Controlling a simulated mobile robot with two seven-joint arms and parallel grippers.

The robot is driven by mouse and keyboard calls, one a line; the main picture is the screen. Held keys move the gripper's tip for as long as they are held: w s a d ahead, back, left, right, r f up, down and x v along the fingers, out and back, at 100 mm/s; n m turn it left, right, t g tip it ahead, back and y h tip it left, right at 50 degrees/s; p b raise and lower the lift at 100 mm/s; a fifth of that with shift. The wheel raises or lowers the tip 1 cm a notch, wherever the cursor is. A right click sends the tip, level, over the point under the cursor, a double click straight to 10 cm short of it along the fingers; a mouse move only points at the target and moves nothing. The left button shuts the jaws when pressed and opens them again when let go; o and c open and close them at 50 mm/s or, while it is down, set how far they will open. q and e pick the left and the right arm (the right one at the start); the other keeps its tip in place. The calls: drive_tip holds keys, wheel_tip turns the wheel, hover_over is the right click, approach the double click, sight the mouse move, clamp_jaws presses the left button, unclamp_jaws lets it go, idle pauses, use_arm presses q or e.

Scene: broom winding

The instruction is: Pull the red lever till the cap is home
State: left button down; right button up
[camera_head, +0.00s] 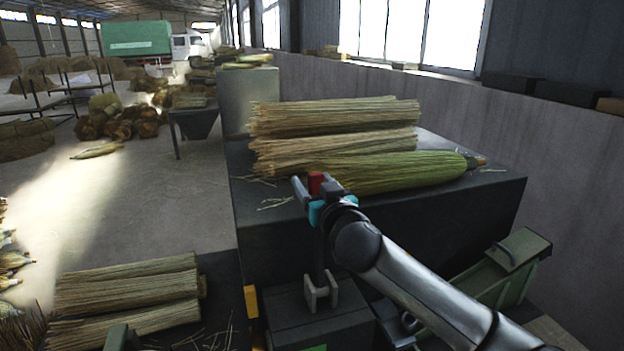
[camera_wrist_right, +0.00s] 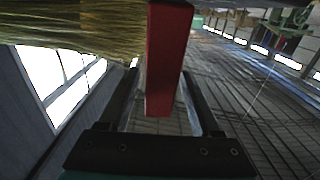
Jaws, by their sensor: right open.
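The red lever handle (camera_head: 316,183) stands upright in front of the dark bench, on a dark rod that runs down to a grey forked bracket (camera_head: 320,291). My right gripper (camera_head: 314,188) is at the handle, its fingers open on either side of it. In the right wrist view the red lever handle (camera_wrist_right: 166,60) lies between the two fingers of my right gripper (camera_wrist_right: 163,95); whether either finger touches it I cannot tell. I cannot make out the cap. My left gripper is not in view.
Straw bundles (camera_head: 335,117) and a green-tinted broom bundle (camera_head: 390,174) lie on the dark bench (camera_head: 420,210) behind the lever. More bundles (camera_head: 125,295) lie at lower left. A green metal box (camera_head: 510,265) is right of my arm. The floor (camera_head: 150,205) at left has open room.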

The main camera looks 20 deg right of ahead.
drive_tip(key=shift+w, duration=0.55)
clamp_jaws()
idle(1.2)
